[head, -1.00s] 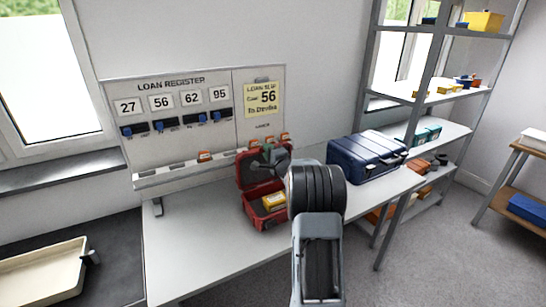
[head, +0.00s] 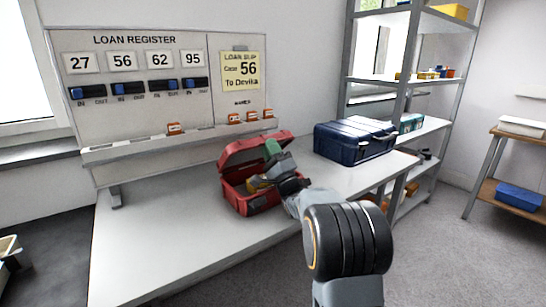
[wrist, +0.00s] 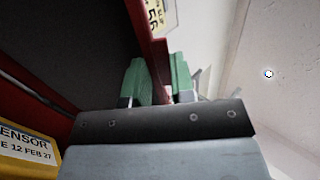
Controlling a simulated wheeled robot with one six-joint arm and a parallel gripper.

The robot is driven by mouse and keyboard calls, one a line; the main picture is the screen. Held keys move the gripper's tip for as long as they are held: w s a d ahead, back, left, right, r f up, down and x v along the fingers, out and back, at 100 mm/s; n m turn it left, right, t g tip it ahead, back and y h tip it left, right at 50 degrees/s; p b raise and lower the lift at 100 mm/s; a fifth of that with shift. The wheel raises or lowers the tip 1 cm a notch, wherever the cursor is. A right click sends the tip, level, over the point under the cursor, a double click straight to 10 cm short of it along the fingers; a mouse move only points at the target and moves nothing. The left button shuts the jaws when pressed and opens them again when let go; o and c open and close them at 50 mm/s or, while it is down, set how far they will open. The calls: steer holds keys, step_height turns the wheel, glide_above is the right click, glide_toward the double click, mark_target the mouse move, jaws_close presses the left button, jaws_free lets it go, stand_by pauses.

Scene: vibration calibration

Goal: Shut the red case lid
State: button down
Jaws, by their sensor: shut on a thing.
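The red case (head: 238,197) stands open on the white bench, its red lid (head: 240,152) raised above the base and tilted. A yellow sensor (head: 256,184) lies inside; its printed label shows at lower left in the wrist view (wrist: 28,152). My gripper (head: 272,148) is at the right part of the lid. In the wrist view its green fingers (wrist: 160,75) stand either side of the red lid edge (wrist: 152,45), shut on it. The gripper and wrist hide part of the case's right side.
A dark blue case (head: 352,142) stands on the bench right of the red one. The loan register board (head: 150,90) is behind, with orange tags (head: 252,117) on its ledge. Metal shelving (head: 400,110) stands at right. The bench left of the case is clear.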

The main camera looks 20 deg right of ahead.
steer(key=shift+b+v, duration=0.65)
steer(key=shift+v, duration=0.2)
steer(key=shift+w+f, duration=0.2)
steer(key=c, duration=1.1)
jaws_free()
steer(key=shift+v, duration=3.75)
